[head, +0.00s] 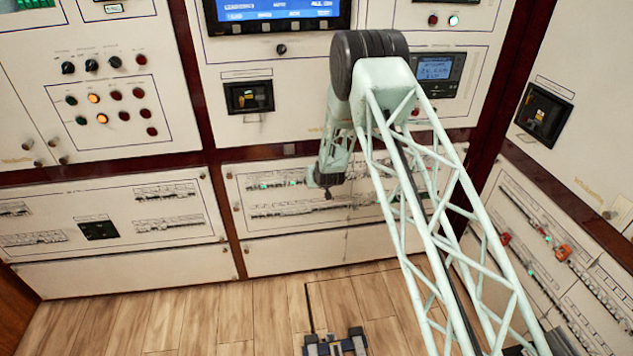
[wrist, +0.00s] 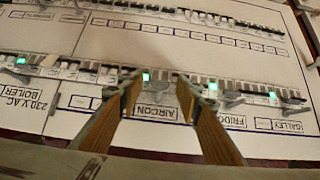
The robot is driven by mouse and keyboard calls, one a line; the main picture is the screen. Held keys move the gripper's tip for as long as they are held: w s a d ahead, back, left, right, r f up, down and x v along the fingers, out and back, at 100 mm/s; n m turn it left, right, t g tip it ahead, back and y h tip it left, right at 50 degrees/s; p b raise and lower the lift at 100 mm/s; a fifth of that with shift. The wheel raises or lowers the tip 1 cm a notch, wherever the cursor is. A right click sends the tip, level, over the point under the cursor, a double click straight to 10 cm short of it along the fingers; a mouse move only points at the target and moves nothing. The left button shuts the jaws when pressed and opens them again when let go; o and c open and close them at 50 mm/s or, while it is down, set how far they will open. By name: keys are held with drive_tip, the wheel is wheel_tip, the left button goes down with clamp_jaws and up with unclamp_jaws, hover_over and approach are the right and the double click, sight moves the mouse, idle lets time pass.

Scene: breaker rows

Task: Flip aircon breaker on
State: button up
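The AIRCON label (wrist: 155,112) is on the white breaker panel in the wrist view, below the nearer breaker row. Directly above it is a stretch of breakers with a lit green light (wrist: 146,76). I take this as the aircon breaker, but its lever position is too small to tell. My gripper (wrist: 155,79) is open, its two fingers apart on either side of this stretch. Nothing shows held between them. I cannot tell whether the fingertips touch the panel. In the head view my gripper (head: 328,191) is at the lower middle breaker panel (head: 290,250).
Neighbouring groups are labelled 230 V AC BOILER (wrist: 28,98) on the left, and FRIDGE (wrist: 228,122) and GALLEY (wrist: 295,128) on the right. Another breaker row (wrist: 180,15) runs above. Wooden floor (head: 230,315) lies in front of the panels.

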drive_tip(key=shift+s+r, duration=0.1)
drive_tip(key=v, duration=1.1)
drive_tip(key=shift+s+r, duration=0.25)
idle(0.4)
drive_tip(key=shift+d, duration=0.1)
idle(0.4)
